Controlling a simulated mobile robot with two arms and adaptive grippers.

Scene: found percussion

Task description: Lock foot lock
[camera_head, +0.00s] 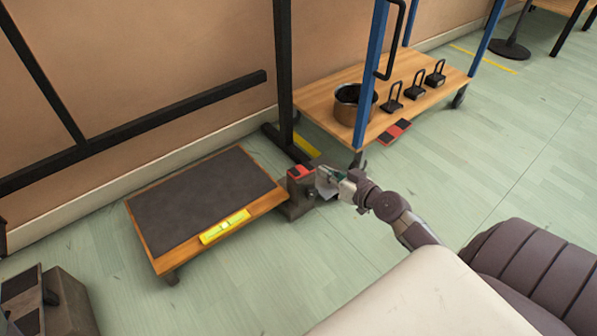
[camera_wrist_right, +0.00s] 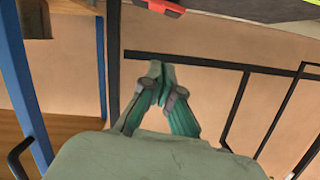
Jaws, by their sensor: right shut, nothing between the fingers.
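A foot lock with a red and dark pedal (camera_head: 301,172) sits on a grey block at the right end of a low wheeled platform (camera_head: 155,247). The red pedal also shows at the top edge of the right wrist view (camera_wrist_right: 160,6). My right gripper (camera_head: 323,174) is just right of this pedal, low near the floor. In the right wrist view its fingertips (camera_wrist_right: 161,68) are together and empty. I cannot tell whether it touches the block. A second red and dark pedal (camera_head: 395,131) lies at the front edge of the wheeled cart. My left gripper is out of view.
The cart (camera_head: 330,84) carries a brown pot (camera_head: 349,107) and several black padlock-shaped weights (camera_head: 416,85). A blue post (camera_head: 370,75) and a black post (camera_head: 283,70) stand close behind my gripper. A grey case (camera_head: 65,305) is at bottom left.

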